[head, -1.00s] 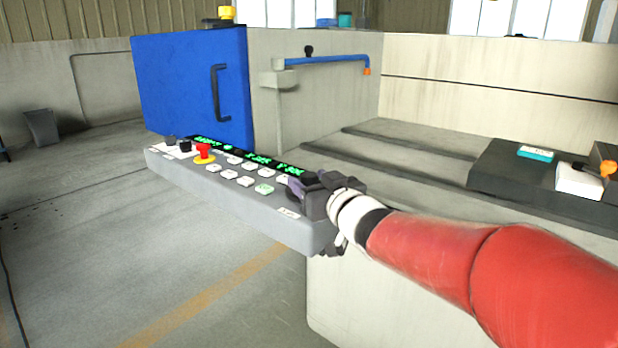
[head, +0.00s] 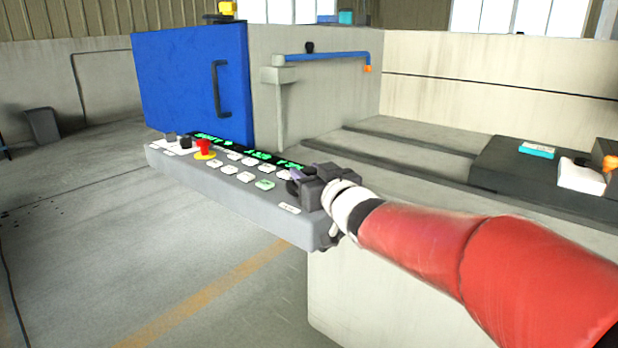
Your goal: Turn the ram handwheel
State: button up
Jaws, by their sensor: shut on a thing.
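The grey control panel (head: 230,212) juts out toward the left and carries several white keys, a red emergency stop button (head: 204,147) and a green-lit display (head: 262,152). The ram handwheel (head: 293,186) is a small dark wheel at the panel's right end, mostly hidden behind my gripper. My gripper (head: 303,187) comes in from the right at the panel's end and is shut on the handwheel. Its fingertips are largely hidden by its own body, so the exact hold on the rim cannot be seen.
A blue door (head: 185,90) with a black handle stands behind the panel. A blue pipe (head: 325,58) with an orange tip is on the pale machine wall. A dark block (head: 510,180) with a teal box lies at right. The floor at left is open.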

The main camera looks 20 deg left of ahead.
jog(key=t+h+b, duration=0.1)
jog(key=b, duration=0.3)
jog(key=shift+f+m+b, duration=0.3)
jog(key=shift+f+m, duration=0.05)
jog(key=shift+m, duration=0.05)
jog(key=shift+r+m+h+b, duration=0.3)
jog(key=shift+h+b, duration=0.1)
jog(key=shift+b, duration=0.6)
jog(key=o, duration=0.9)
jog(key=shift+o, duration=0.2)
jog(key=shift+s+d, duration=0.1)
jog(key=v, duration=0.7)
jog(key=shift+s+d+p, duration=0.15)
jog(key=shift+s+p, duration=0.1)
jog(key=shift+p, duration=0.1)
jog(key=shift+f, duration=0.1)
